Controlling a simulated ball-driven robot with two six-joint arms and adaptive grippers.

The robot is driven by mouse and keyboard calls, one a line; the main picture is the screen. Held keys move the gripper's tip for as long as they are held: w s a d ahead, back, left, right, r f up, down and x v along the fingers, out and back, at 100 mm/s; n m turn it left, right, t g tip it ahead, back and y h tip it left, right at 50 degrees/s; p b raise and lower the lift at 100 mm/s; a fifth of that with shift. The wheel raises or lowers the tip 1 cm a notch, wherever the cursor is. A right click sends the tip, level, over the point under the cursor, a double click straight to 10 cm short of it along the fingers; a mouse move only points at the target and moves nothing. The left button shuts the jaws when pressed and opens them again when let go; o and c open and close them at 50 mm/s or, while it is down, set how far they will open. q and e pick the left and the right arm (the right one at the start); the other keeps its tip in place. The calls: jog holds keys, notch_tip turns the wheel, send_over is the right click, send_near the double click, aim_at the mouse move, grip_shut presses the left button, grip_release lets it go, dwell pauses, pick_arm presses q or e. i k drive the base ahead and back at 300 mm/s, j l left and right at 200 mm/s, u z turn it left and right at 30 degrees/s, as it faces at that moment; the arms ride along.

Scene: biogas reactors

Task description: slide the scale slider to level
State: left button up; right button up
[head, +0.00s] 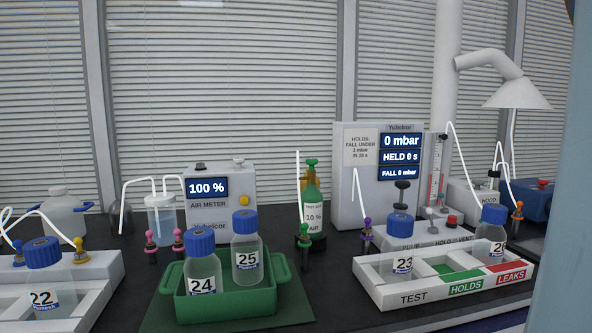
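A narrow upright gauge (437,170) with a fine scale and a red strip stands at the right side of the tube tester (364,190). It is small in the picture. I cannot make out for sure which part of it is the slider, nor where the liquid level stands against the scale. The tester's displays read 0 mbar, HELD 0 s and FALL 0 mbar. Neither of my grippers is in view.
A white tray (384,295) marked TEST, HOLDS and LEAKS lies before the tester, with bottles 23 (402,262) and 26 (492,235). A green crate (228,306) holds bottles 24 and 25. Bottle 22 (44,290) stands left. White tubes arch above the bench.

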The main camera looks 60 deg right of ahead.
aim_at(442, 137)
jog(key=z, duration=2.7)
